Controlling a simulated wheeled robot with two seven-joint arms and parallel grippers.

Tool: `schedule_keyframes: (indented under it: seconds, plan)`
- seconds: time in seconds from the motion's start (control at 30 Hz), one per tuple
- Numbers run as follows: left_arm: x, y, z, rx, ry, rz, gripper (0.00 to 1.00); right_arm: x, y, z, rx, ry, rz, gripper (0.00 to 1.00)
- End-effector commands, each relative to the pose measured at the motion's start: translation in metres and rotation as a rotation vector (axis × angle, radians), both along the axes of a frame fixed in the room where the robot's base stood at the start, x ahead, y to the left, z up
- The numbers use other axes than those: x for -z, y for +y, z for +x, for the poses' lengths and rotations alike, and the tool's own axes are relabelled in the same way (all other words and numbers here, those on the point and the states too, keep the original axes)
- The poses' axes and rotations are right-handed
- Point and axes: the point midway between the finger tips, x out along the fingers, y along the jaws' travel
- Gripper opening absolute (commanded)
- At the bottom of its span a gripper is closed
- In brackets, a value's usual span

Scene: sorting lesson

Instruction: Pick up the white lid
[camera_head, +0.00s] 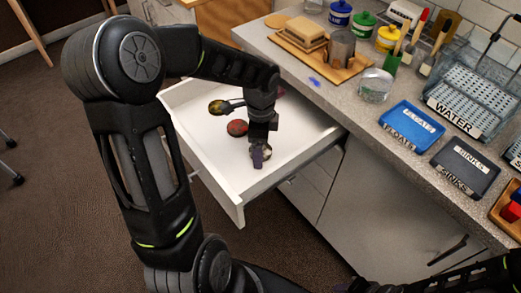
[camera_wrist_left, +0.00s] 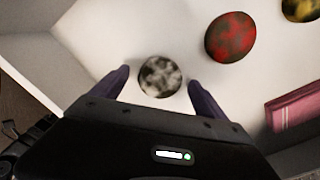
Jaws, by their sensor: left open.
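The white lid (camera_wrist_left: 160,76) is a round, mottled white and dark grey disc lying on the floor of the open white drawer (camera_head: 205,180). In the head view the lid (camera_head: 267,152) is partly hidden behind my left gripper (camera_head: 259,157). In the left wrist view my left gripper (camera_wrist_left: 158,82) is open, its two purple fingers on either side of the lid, with gaps between. I cannot tell whether the fingertips touch the drawer floor. My right gripper is not in view.
A red mottled lid (camera_head: 237,128) and a yellow one (camera_head: 217,107) lie in the drawer. A pink block (camera_wrist_left: 294,108) lies at right in the wrist view. The drawer walls surround my gripper. The counter holds a blue tray (camera_head: 411,125) and a dark tray (camera_head: 465,166).

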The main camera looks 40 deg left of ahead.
Motion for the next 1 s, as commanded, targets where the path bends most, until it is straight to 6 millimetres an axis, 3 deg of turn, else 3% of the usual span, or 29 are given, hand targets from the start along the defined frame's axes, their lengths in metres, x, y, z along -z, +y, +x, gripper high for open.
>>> schedule_keyframes:
  seconds: [0.53, 1.0]
  plan:
    - [-0.0005, 0.0001, 0.0003, 0.000, -0.001, 0.000, 0.85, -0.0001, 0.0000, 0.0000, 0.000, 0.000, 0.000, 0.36]
    - [-0.0005, 0.0001, 0.0003, 0.000, -0.001, 0.000, 0.47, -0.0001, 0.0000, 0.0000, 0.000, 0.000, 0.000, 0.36]
